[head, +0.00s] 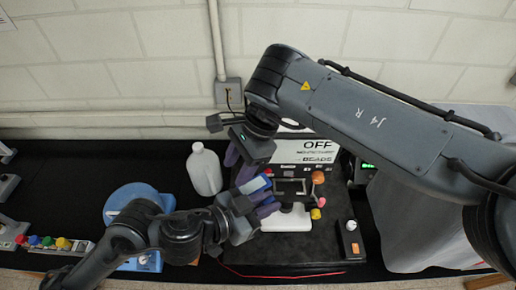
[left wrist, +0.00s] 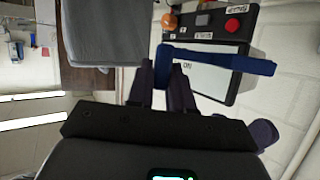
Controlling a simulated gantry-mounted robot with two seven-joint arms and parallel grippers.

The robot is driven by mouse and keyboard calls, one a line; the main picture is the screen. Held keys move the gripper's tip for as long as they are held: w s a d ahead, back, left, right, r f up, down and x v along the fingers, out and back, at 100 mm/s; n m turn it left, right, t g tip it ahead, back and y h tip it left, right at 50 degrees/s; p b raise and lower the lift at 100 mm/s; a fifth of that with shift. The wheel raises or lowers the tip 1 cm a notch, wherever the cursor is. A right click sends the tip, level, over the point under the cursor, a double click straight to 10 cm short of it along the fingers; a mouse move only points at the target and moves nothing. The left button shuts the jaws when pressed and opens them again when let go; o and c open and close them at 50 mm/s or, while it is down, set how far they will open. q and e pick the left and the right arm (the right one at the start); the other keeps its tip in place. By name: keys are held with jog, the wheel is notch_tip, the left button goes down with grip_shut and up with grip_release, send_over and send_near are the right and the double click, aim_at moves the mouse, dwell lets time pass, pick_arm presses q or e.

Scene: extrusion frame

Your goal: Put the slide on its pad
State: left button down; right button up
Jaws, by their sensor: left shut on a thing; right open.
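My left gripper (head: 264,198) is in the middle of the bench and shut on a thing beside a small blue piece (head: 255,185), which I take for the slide. In the left wrist view my left fingers (left wrist: 167,75) meet a long dark blue bar (left wrist: 225,59), apparently this same piece. It crosses in front of a white panel. My right gripper (head: 240,164) is open, just above and to the left of the left one. I cannot make out the pad; the arms and grippers hide part of this area.
A white jug (head: 204,170) stands left of the grippers, with a blue round device (head: 137,203) further left. A white block (head: 287,219) lies just right of my left gripper. Orange and yellow knobs (head: 318,177) and a small black box (head: 351,241) are at the right.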

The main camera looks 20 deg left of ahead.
aim_at(241, 189)
jog(key=w+d+r, duration=0.1)
jog(key=d+r, duration=0.3)
jog(key=shift+n, duration=0.3)
jog(key=x, duration=1.1)
jog(key=shift+s+d+f, duration=0.1)
jog(key=shift+s, duration=0.1)
grip_shut()
grip_release()
jog(key=shift+d, duration=0.1)
